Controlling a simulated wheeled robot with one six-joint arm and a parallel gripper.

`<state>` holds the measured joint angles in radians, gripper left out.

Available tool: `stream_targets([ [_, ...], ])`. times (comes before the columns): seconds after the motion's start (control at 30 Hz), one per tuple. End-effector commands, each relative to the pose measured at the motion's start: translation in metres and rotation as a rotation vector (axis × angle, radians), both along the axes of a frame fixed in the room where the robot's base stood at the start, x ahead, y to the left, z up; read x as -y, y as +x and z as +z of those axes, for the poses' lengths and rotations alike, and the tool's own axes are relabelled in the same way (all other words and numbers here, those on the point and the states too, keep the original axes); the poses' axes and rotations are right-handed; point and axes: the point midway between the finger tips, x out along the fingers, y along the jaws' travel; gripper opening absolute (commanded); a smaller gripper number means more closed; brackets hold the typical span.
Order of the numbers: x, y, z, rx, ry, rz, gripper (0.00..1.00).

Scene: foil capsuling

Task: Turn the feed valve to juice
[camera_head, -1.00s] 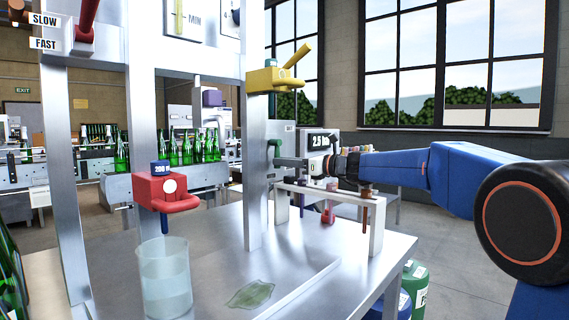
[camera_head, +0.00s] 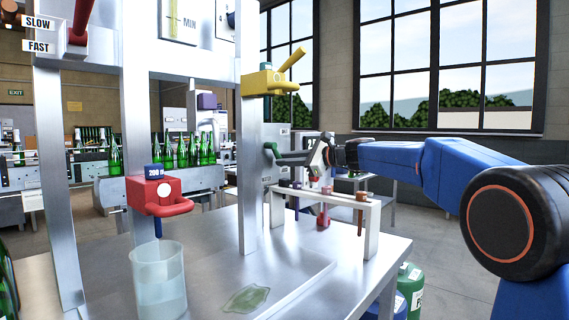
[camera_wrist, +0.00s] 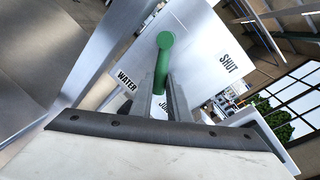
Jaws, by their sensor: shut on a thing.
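The feed valve has a green handle (camera_wrist: 163,62) on a pale metal plate marked WATER, SHUT and a partly hidden label starting "JU". In the wrist view the handle runs from its round pivot down between my fingers, towards the "JU" label. My gripper (camera_wrist: 160,82) is shut on the handle. In the head view the green handle (camera_head: 272,149) shows on the side of the metal column, with my gripper (camera_head: 284,158) at it from the right. The handle's far end is partly hidden by my fingers.
A white rack (camera_head: 372,225) with hanging tools stands just below my gripper. A yellow valve (camera_head: 270,83) sits above on the column. A red tap (camera_head: 158,192) hangs over a clear beaker (camera_head: 158,285) on the metal table. A green puddle (camera_head: 246,299) lies on the tabletop.

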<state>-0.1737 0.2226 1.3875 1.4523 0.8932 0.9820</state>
Motion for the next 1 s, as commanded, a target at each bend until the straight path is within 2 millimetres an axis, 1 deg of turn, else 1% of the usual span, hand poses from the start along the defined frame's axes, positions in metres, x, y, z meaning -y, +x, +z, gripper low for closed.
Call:
stream_targets([
  [0.33, 0.0036, 0.0043, 0.0052, 0.101, -0.08, -0.001, 0.0],
  [0.83, 0.0041, 0.0047, 0.0061, 0.113, -0.089, -0.001, 0.0],
  [0.87, 0.0041, 0.0047, 0.0061, 0.113, -0.089, -0.001, 0.23],
  [0.9, 0.004, 0.0047, 0.0061, 0.113, -0.089, -0.001, 0.32],
  [0.93, 0.004, 0.0047, 0.0061, 0.113, -0.089, -0.001, 0.34],
  [1.0, 0.0039, 0.0047, 0.0062, 0.113, -0.089, -0.001, 0.34],
])
